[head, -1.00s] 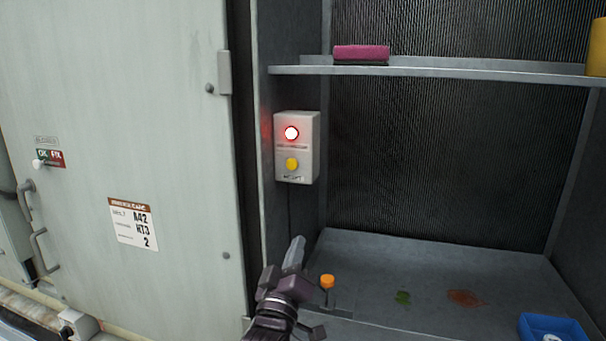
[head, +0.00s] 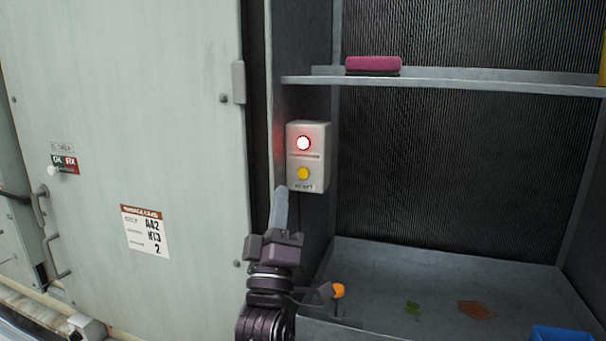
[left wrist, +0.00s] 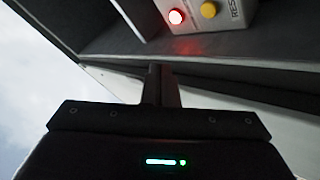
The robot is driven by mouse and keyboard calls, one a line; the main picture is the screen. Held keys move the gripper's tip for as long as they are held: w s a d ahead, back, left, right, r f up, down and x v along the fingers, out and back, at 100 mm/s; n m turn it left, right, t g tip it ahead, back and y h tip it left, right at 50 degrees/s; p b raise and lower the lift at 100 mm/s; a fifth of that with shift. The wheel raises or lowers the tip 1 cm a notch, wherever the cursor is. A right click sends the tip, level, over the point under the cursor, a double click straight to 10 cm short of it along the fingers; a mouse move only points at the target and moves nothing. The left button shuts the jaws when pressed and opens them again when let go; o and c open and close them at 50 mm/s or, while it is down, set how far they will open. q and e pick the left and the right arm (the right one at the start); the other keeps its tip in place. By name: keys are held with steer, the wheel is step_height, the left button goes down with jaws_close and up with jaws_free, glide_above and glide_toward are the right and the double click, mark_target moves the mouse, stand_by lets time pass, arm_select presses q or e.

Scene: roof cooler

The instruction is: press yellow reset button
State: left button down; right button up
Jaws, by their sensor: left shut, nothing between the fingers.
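The yellow reset button (head: 303,173) sits on the lower front of a pale grey box (head: 320,160) fixed to the cabinet's left inner wall. A lit red-white lamp (head: 303,143) is above it. In the left wrist view the yellow button (left wrist: 208,9) and the glowing lamp (left wrist: 176,16) show at the top edge. My left gripper (head: 281,190) is shut and empty, its fingers pointing up, below and left of the button in the head view. I see no contact with the button. My right gripper is not in view.
A shelf (head: 450,84) with a pink item (head: 373,65) lies above right. An orange-topped lever (head: 338,290) stands beside my left wrist. A blue bin (head: 560,334) is at the lower right. The large door panel (head: 120,100) stands left.

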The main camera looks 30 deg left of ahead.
mark_target(303, 173)
arm_select(q)
steer(key=shift+w+a+p, duration=0.15)
steer(key=shift+w+a, duration=0.2)
steer(key=shift+w, duration=1.05)
steer(key=shift+w+a+p, duration=0.15)
steer(key=shift+w+a, duration=0.15)
steer(key=shift+w, duration=1.05)
steer(key=shift+w+a+p, duration=0.15)
steer(key=shift+w+a, duration=0.2)
steer(key=shift+w, duration=1.05)
steer(key=shift+w, duration=0.1)
steer(key=shift+w, duration=0.3)
steer(key=shift+w+a, duration=0.2)
steer(key=shift+w, duration=0.2)
steer(key=shift+s, duration=0.15)
steer(key=shift+s+d+b, duration=0.25)
steer(key=shift+s+b, duration=0.1)
steer(key=shift+s, duration=0.35)
